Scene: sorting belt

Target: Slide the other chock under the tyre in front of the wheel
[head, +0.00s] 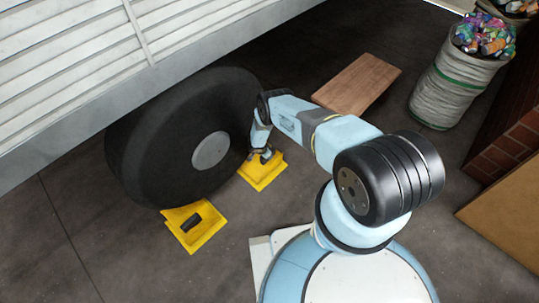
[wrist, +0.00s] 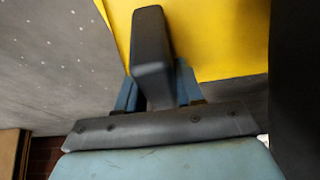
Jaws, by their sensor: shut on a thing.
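The black tyre (head: 135,150) with a grey hub (head: 211,151) stands under the white trailer side. One yellow chock (head: 194,238) with a dark handle lies on the floor at the tyre's lower left edge. The other yellow chock (head: 263,178) is at the tyre's right side, close to the rubber; I cannot tell whether they touch. My gripper (head: 264,155) is over this chock and shut on its handle. In the wrist view, the chock's yellow face (wrist: 225,40) lies behind a dark bar (wrist: 152,45), seemingly the handle, between my fingers.
A wooden board (head: 357,83) lies on the floor beyond my arm. A grey sack (head: 455,85) of colourful items stands at the upper right, near a brick wall (head: 510,145) and a tan panel (head: 505,215). The floor at the lower left is clear. The trailer side (head: 90,60) overhangs the tyre.

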